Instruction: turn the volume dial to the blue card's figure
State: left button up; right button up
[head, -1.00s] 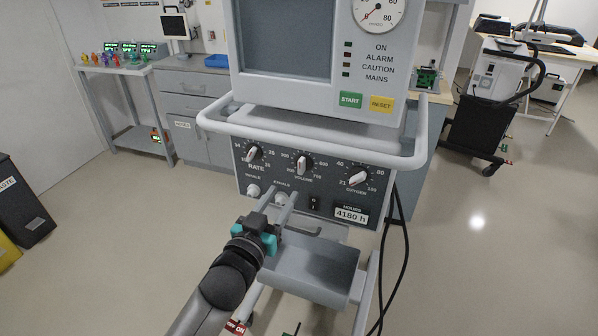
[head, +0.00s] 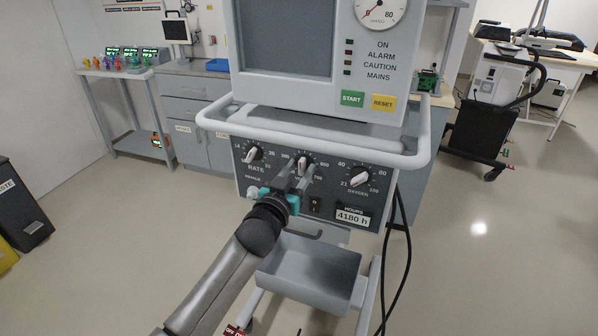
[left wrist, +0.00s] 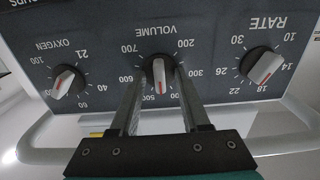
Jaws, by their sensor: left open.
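The volume dial (head: 303,162) is the middle one of three on the ventilator's dark panel (head: 327,205). In the left wrist view, where the panel appears upside down, the volume dial (left wrist: 159,75) is pale with a red line pointing between about 400 and 500. My left gripper (head: 293,178) is open in front of it, its two fingers reaching along either side of the dial. Whether they touch it I cannot tell. In the head view the fingers hide part of the dial and its scale. No blue card can be made out. My right gripper is out of view.
The rate dial (head: 253,153) and oxygen dial (head: 359,177) flank the volume dial. A pale rail (head: 313,149) runs above the panel, and a grey tray (head: 310,268) hangs below. Black cables (head: 405,235) hang at the right.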

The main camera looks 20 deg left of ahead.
pick_arm(q)
grip_shut()
dwell(0.3)
dwell(0.3)
